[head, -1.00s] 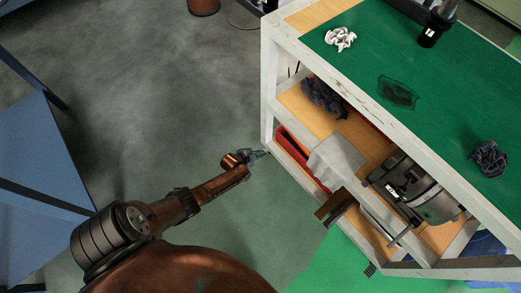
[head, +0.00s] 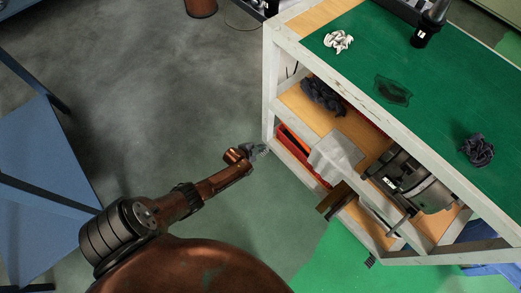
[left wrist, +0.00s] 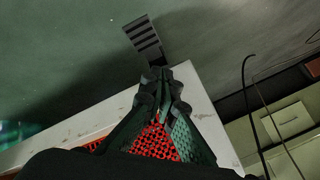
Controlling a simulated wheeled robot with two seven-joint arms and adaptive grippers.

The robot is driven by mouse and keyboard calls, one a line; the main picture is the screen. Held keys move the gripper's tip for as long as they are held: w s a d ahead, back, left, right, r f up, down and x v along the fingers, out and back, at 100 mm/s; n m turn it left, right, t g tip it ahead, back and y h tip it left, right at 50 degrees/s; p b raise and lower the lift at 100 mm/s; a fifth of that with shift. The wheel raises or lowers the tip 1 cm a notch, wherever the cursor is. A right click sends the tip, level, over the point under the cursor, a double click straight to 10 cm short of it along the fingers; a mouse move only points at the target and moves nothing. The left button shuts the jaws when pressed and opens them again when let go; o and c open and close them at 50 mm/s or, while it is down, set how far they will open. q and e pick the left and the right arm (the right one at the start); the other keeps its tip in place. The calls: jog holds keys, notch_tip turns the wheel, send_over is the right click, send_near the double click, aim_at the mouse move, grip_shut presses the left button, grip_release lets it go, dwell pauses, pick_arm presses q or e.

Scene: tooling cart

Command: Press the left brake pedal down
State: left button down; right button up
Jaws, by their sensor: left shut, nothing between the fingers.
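The left brake pedal (left wrist: 145,38) shows in the left wrist view as a dark ribbed plate low by the cart's corner, above the floor. In the head view I cannot make it out at the cart's left leg. My left gripper (head: 261,150) is low beside the foot of that leg, its fingers together and empty. In the left wrist view the gripper (left wrist: 163,80) points toward the pedal, its tips overlapping the pedal's lower end in the picture. I cannot tell whether they touch. The pedal's tilt is unclear. My right gripper is out of view.
The white-framed cart (head: 269,85) stands right of my left gripper. Its shelves hold an orange-red bin (head: 302,157) and a grey machine (head: 412,182). A second dark ribbed pad (head: 370,261) is at the near corner. A blue table (head: 45,150) is at left; the floor between is clear.

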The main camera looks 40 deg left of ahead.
pick_arm(q)
jog(key=shift+r+p, duration=0.75)
jog(key=shift+r, duration=0.65)
jog(key=shift+f, duration=0.1)
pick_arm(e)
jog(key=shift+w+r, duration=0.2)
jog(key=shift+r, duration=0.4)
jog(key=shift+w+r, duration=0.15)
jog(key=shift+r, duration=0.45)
